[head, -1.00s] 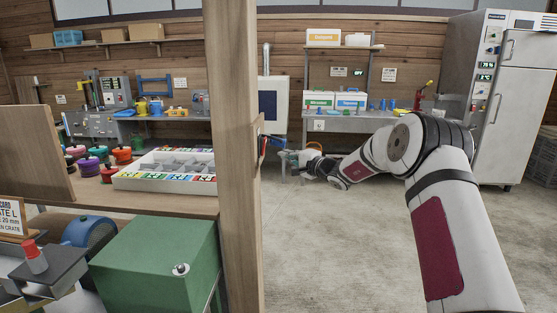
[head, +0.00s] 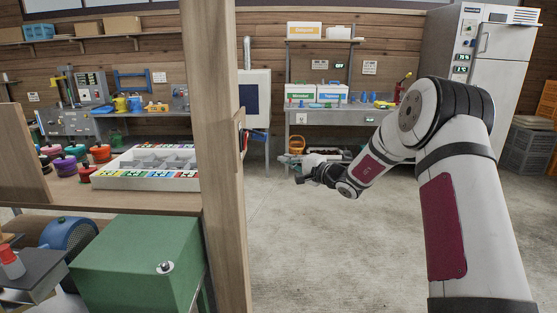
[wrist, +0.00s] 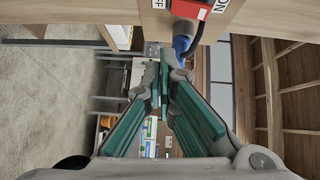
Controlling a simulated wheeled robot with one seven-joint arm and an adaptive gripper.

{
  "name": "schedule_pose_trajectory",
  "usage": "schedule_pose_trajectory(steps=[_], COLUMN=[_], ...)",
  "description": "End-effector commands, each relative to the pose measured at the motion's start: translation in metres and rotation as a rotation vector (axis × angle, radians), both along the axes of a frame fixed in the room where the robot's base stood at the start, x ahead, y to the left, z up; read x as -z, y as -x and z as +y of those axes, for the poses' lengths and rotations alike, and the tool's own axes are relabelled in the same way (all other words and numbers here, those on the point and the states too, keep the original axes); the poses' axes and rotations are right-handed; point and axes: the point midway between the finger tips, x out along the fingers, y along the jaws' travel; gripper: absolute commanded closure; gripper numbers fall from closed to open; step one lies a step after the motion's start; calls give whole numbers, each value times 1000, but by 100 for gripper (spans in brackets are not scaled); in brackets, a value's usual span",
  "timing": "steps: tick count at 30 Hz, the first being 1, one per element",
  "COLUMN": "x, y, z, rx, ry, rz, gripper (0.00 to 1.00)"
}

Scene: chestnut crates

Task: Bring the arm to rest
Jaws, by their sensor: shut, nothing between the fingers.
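My arm reaches from the right of the head view toward the wooden post. My gripper (head: 302,179) is at its end, in front of the far workbench and to the right of the post, apart from it. In the wrist view my gripper (wrist: 163,82) has its grey fingers with teal inner faces drawn together, and nothing shows held between them. Just beyond the fingertips is a blue lever handle (wrist: 183,43) on a red switch box (wrist: 193,10) with OFF and ON labels. The blue handle also shows on the post in the head view (head: 258,135).
The wooden post (head: 222,170) stands left of my arm. Beside it are a bench with a white sectioned tray (head: 140,181), coloured pots and a green box (head: 138,265). A workbench (head: 350,117) and a fridge (head: 490,85) stand at the back. The concrete floor (head: 330,250) is clear.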

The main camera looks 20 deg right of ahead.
Motion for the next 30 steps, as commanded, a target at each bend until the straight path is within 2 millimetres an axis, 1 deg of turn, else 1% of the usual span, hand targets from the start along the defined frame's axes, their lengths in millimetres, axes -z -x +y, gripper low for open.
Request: schedule_pose_trajectory(steps=[3,5,8,11,12,14,15,17,18,20,21,23,24,26,27,29,30], x=[-2,-7,-25,-50,-59,-71,-77,-85,-89,-94,-96,-99,-100,-101,-100,-100,-98], y=[1,4,20,51,68,94,112,141,160,190,210,240,260,289,309,338,356], z=[2,9,35,73,90,112,125,143,153,165,172,179,182,185,185,183,180], rx=[-5,-23,-96,-210,-261,-335,-380,-443,-483,-535,-567,-610,-634,-666,-683,-703,-713], ry=[2,11,51,123,158,214,252,310,351,413,455,520,565,634,679,750,797], rz=[0,0,8,28,41,64,82,109,127,158,180,211,234,267,289,322,345], gripper=[100,100,100,100,100,100,100,100,100,100,100,100,100,100,100,100,100])
